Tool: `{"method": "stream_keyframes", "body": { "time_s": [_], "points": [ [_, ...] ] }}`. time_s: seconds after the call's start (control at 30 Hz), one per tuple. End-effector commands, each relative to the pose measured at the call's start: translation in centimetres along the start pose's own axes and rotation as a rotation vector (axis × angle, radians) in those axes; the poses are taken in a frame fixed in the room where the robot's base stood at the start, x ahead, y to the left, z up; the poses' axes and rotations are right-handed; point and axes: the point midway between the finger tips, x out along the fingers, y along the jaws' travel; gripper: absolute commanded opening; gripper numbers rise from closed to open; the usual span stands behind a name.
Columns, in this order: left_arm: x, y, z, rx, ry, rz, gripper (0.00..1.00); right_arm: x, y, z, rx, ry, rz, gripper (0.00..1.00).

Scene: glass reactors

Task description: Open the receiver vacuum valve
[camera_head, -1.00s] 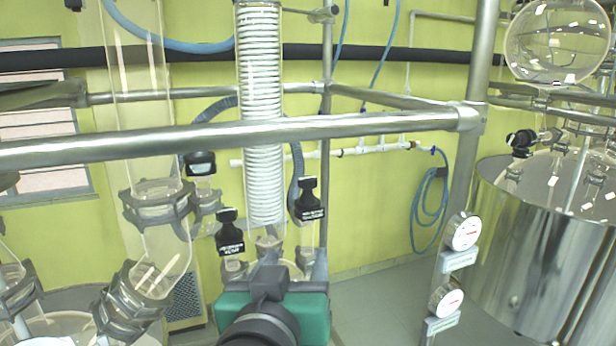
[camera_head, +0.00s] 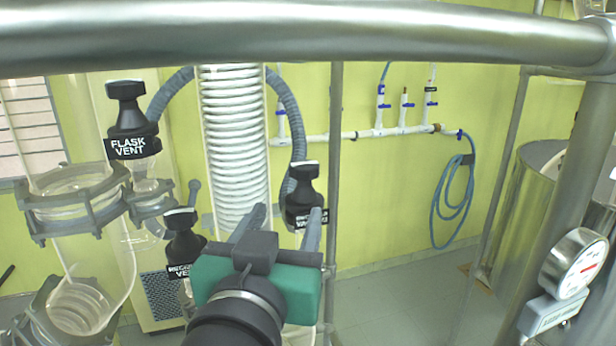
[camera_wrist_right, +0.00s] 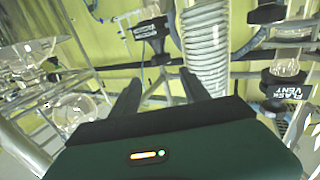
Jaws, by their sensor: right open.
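The receiver vacuum valve (camera_head: 304,205) is a black knob with a white-lettered collar, right of the glass coil condenser in the head view. It also shows in the right wrist view (camera_wrist_right: 152,31), beyond the fingertips. My right gripper (camera_head: 285,212) is open, with its two fingers pointing toward this valve. In the head view the right finger overlaps the valve's lower right edge; I cannot tell whether they touch. In the right wrist view the gripper (camera_wrist_right: 160,78) has nothing between its fingers. My left gripper is not in view.
The receiver vent valve (camera_head: 183,245) stands left of my right gripper, and the flask vent valve (camera_head: 130,120) is higher up. The coil condenser (camera_head: 235,150) is close by. A steel bar (camera_head: 300,30) crosses the top. A gauge (camera_head: 572,264) is at right.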

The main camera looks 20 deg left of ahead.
Motion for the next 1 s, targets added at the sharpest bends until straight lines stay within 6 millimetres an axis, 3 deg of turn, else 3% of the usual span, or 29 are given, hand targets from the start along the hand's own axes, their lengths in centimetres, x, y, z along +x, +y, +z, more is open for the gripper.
{"method": "stream_keyframes", "body": {
  "time_s": [0.6, 0.8, 1.0],
  "points": [
    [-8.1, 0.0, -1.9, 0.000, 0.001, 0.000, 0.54, 14.7, -0.2, -0.5, -0.006, -0.006, 0.002, 0.54],
    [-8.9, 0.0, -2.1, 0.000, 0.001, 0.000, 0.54, 16.6, 0.0, -0.2, -0.003, -0.003, 0.002, 0.54],
    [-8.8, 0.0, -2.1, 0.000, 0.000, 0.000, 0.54, 16.9, -0.1, 0.1, -0.003, -0.004, 0.001, 0.54]
  ]
}}
